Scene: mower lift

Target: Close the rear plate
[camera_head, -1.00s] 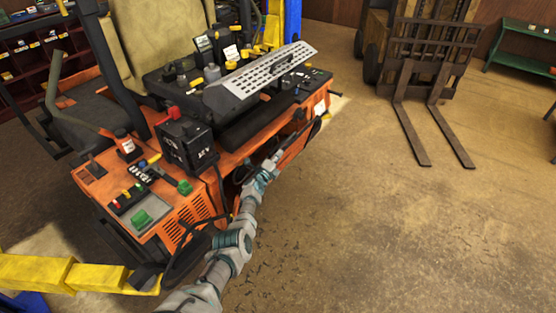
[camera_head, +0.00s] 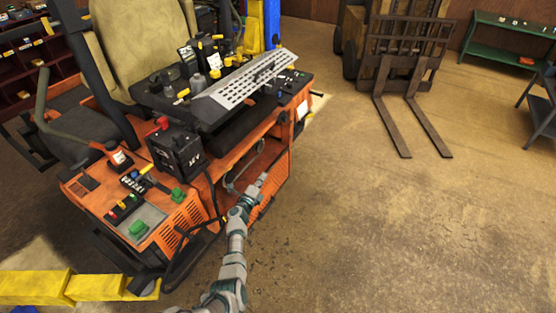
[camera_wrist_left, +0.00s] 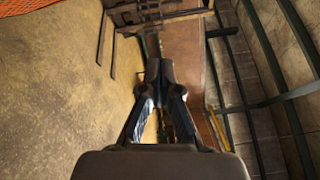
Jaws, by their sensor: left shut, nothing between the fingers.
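The orange mower (camera_head: 160,210) stands on the left in the head view. Its low rear bay is open, and an orange perforated panel (camera_head: 278,178), which looks like the rear plate, shows at the opening. I cannot tell its exact angle. My left gripper (camera_head: 263,179) is at this opening, in front of or beside the panel; contact cannot be made out. In the left wrist view the fingers (camera_wrist_left: 160,68) are together and hold nothing. An orange mesh edge (camera_wrist_left: 18,6) shows at the top left there. My right gripper is not in view.
A grey perforated plate (camera_head: 240,85) and several bottles and tools lie on the mower's top. A black battery-like box (camera_head: 175,150) sits on its near corner. A forklift (camera_head: 405,75) stands behind at the right. The floor (camera_head: 400,230) between is clear.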

